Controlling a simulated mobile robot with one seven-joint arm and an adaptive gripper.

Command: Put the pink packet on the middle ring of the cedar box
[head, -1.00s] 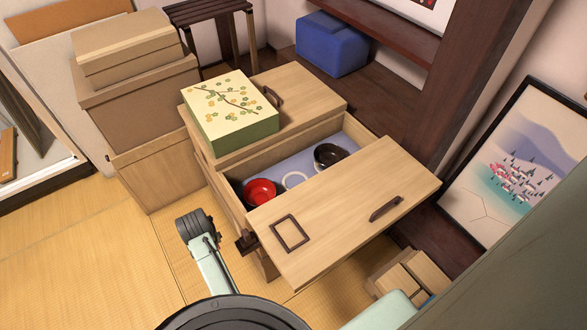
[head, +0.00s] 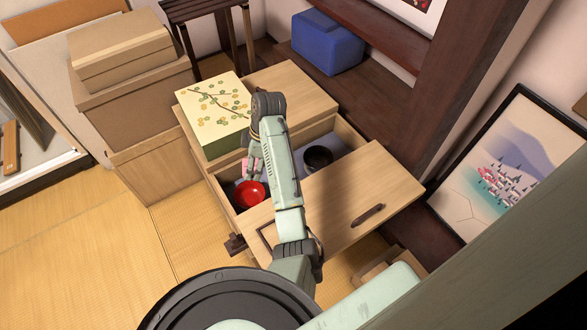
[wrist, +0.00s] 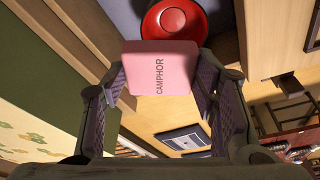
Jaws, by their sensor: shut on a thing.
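The pink packet (head: 246,168), marked "CAMPHOR" in the wrist view (wrist: 160,68), is held between the fingers of my gripper (head: 253,166). My gripper is shut on it, one finger on each side in the wrist view (wrist: 160,85). The packet is above the left part of the open cedar box (head: 226,200), just beyond the red bowl (head: 250,195). The red bowl also shows past the packet in the wrist view (wrist: 172,18). A black bowl (head: 317,157) sits at the right in the box. My arm hides the middle ring between the bowls.
A green box with a flowered lid (head: 212,103) stands close beside my gripper, on the rear top. A wooden panel with a dark handle (head: 366,215) covers the box's front, under my arm. Stacked brown boxes (head: 130,80) stand at the left.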

